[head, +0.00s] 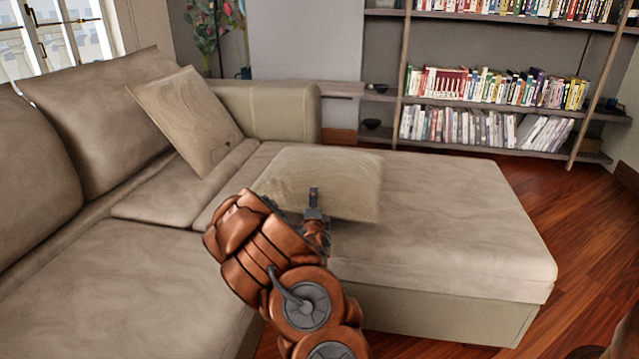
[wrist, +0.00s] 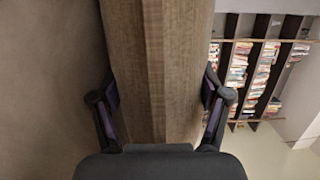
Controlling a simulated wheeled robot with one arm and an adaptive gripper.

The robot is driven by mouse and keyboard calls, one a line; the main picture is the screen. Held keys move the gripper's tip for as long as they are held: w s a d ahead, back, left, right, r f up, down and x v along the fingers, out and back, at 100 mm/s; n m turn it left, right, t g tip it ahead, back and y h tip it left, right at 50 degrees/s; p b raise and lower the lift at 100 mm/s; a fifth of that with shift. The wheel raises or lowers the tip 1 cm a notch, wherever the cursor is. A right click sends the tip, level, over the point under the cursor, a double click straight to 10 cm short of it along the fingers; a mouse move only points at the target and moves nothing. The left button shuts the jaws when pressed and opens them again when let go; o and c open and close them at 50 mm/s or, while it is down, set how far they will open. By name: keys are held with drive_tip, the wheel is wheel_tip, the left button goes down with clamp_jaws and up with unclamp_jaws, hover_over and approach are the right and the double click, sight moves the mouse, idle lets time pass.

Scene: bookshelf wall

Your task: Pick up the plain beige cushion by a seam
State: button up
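A plain beige cushion (head: 335,172) lies on the chaise part of the sofa, its near edge toward me. My gripper (head: 314,200) is at this near edge, partly overlapping it in the head view. In the wrist view the cushion (wrist: 158,75) runs between the two fingers, with a seam line down its middle. My gripper (wrist: 160,105) has its fingers wide apart, one on each side of the cushion's edge. Firm contact cannot be made out. The cushion's underside is hidden.
A second beige cushion (head: 187,115) leans against the sofa back (head: 95,110). The chaise seat (head: 450,215) is clear right of the near cushion. A bookshelf (head: 490,105) stands behind, and wooden floor (head: 570,215) is open at the right.

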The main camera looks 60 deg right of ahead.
clamp_jaws()
idle(0.4)
drive_tip(key=shift+r, duration=0.15)
